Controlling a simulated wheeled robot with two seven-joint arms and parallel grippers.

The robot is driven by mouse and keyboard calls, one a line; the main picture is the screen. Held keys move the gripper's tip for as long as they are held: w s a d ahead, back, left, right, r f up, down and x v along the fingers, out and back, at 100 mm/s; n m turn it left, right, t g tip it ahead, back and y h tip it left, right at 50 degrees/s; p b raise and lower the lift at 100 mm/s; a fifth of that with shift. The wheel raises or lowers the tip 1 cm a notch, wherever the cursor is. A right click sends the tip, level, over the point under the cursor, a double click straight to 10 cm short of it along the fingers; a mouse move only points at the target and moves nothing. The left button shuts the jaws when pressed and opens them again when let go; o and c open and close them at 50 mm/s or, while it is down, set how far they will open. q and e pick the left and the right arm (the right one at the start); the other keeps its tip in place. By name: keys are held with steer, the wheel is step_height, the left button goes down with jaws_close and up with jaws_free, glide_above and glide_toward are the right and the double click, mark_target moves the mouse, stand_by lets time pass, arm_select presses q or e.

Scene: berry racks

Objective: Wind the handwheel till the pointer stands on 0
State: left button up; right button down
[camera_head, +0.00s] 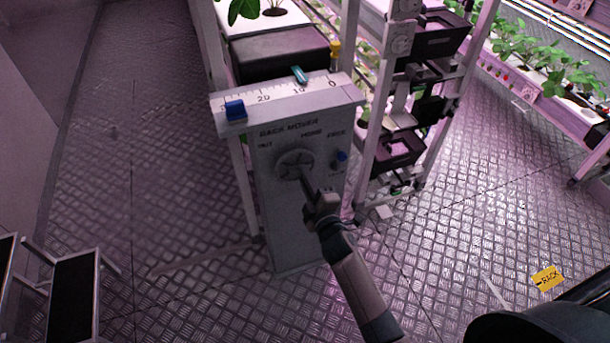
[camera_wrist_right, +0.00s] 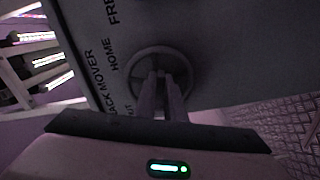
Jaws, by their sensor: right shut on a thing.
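The grey handwheel (camera_head: 285,159) sits on the front of the grey rack mover box (camera_head: 282,225). My right gripper (camera_head: 305,178) reaches it from below right and is shut on the wheel's lower right part. In the right wrist view, the fingers (camera_wrist_right: 162,90) meet the round handwheel (camera_wrist_right: 137,68); the exact grip is partly hidden. The scale (camera_head: 281,93) on top shows 20, 10 and 0 from left to right. A teal marker (camera_head: 299,75) stands beside the 10. A blue block (camera_head: 235,110) sits at the left end. Which is the pointer is not certain. My left gripper is not in view.
A blue knob (camera_head: 341,156) sits right of the wheel under FREE. Racks with plants (camera_head: 555,75) stand at the right. A black step (camera_head: 75,295) is at lower left. The metal floor (camera_head: 160,190) left of the box is clear.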

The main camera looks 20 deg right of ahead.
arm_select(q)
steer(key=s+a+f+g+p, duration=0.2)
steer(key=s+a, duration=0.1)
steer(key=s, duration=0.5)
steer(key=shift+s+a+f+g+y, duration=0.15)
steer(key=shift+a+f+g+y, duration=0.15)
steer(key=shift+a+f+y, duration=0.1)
arm_select(e)
steer(key=m, duration=0.8)
steer(key=a+f+m, duration=0.1)
steer(key=m, duration=0.3)
steer(key=shift+s+m, duration=0.1)
steer(key=shift+m, duration=0.3)
steer(key=c, duration=1.9)
jaws_free()
steer(key=shift+c, duration=0.2)
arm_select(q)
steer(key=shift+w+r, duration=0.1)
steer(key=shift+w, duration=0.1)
arm_select(e)
steer(key=shift+o, duration=0.5)
